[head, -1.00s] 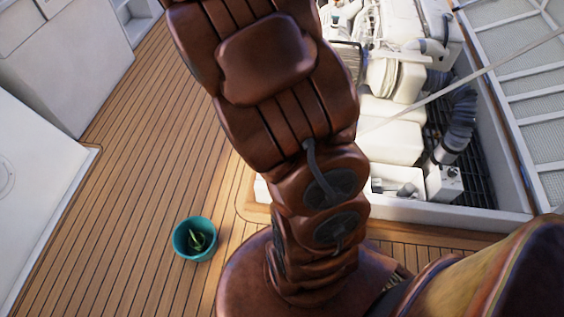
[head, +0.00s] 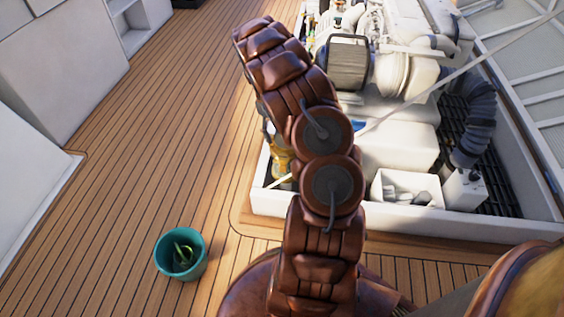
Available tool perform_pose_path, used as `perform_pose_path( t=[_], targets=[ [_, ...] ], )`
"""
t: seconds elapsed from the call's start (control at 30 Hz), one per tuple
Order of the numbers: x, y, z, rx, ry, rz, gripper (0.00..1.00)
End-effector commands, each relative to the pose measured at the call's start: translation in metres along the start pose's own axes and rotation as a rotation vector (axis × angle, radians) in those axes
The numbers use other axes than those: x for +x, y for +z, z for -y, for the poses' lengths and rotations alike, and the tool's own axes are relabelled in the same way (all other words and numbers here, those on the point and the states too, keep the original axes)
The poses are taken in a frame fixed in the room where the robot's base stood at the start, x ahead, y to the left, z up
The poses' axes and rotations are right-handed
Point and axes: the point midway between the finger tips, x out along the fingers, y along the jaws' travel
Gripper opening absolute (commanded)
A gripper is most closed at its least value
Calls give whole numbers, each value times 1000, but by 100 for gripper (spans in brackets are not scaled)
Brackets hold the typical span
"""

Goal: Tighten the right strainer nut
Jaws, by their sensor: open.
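My brown arm rises through the middle of the head view and bends over the near left corner of the engine hatch (head: 300,201). My gripper is not visible; the arm's far end at the top hides whatever is beyond it. A yellowish part (head: 282,163) shows just left of the arm, inside the hatch's left edge. It is partly covered, and I cannot tell whether it is a strainer. No strainer nut can be made out.
A white engine with a dark round housing (head: 341,65) fills the hatch. A white open box (head: 408,190) and a ribbed dark hose (head: 474,120) are at its right. A teal bucket (head: 165,262) stands on the wooden deck (head: 130,190). The left deck is mostly clear.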

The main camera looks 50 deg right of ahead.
Motion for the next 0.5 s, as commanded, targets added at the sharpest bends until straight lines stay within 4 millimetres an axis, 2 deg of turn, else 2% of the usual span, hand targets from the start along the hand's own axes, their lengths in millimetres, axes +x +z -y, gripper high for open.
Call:
perform_pose_path(
  t=[0.03,0.33,0.5],
  targets=[
    [10,-5,-1,-6,-7,0,63],
    [26,-10,-2,-15,-14,-2,63],
    [46,-9,-2,-13,-15,1,63]
  ],
)
